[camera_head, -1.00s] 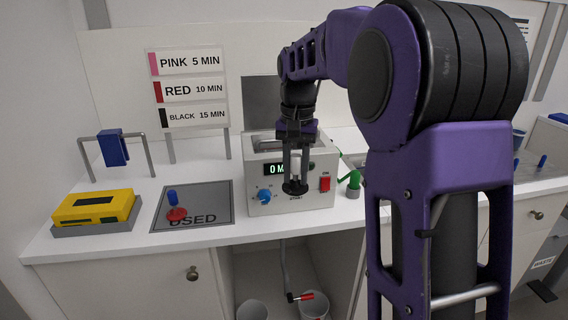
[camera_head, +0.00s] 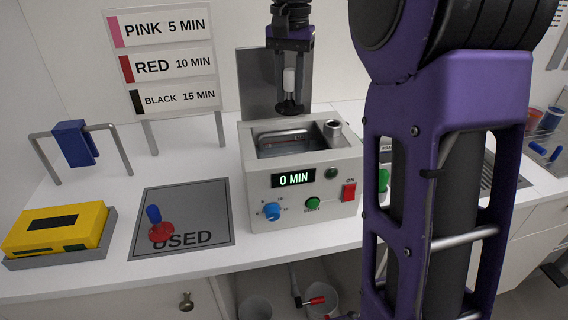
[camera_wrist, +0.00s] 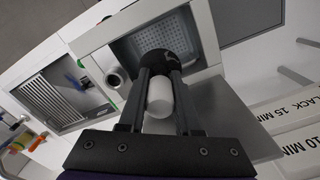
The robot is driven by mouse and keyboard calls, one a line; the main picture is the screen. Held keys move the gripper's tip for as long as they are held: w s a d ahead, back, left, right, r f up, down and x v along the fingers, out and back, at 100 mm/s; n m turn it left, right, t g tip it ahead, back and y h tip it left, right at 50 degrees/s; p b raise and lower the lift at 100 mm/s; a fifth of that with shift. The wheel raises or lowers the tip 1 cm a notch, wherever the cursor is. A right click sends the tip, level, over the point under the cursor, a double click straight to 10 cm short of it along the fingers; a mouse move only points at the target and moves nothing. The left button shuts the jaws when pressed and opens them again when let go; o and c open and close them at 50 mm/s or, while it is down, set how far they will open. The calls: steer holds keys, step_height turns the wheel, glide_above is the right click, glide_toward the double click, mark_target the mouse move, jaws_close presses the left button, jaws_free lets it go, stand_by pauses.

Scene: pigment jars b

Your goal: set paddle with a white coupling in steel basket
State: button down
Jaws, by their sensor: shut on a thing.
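My gripper (camera_head: 290,88) is shut on the paddle with a white coupling (camera_head: 289,79) and holds it upright, with its dark round head downward. In the head view it hangs above the back part of the open bath of the white machine (camera_head: 235,160). In the wrist view, the white coupling (camera_wrist: 160,97) sits between the fingers of my gripper (camera_wrist: 161,82). Beyond the paddle's black head is a perforated steel basket (camera_wrist: 143,46) inside the bath, partly hidden by the head. In the head view only a steel rail of the basket (camera_head: 284,136) shows.
A red paddle with a blue coupling (camera_head: 157,224) lies on the grey USED mat (camera_head: 205,205). A yellow box (camera_head: 55,228) and a blue block on a steel rack (camera_head: 73,144) are at left. A sign stand (camera_head: 164,62) stands behind. A sink (camera_wrist: 58,95) shows in the wrist view.

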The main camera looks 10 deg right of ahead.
mark_target(289, 105)
steer(key=shift+w+f, duration=0.1)
steer(key=shift+w, duration=0.1)
step_height(289, 105, down, 18)
steer(key=b, duration=0.3)
steer(key=c, duration=0.6)
jaws_free()
step_height(289, 105, up, 12)
steer(key=shift+r+p, duration=0.2)
steer(key=shift+p, duration=0.7)
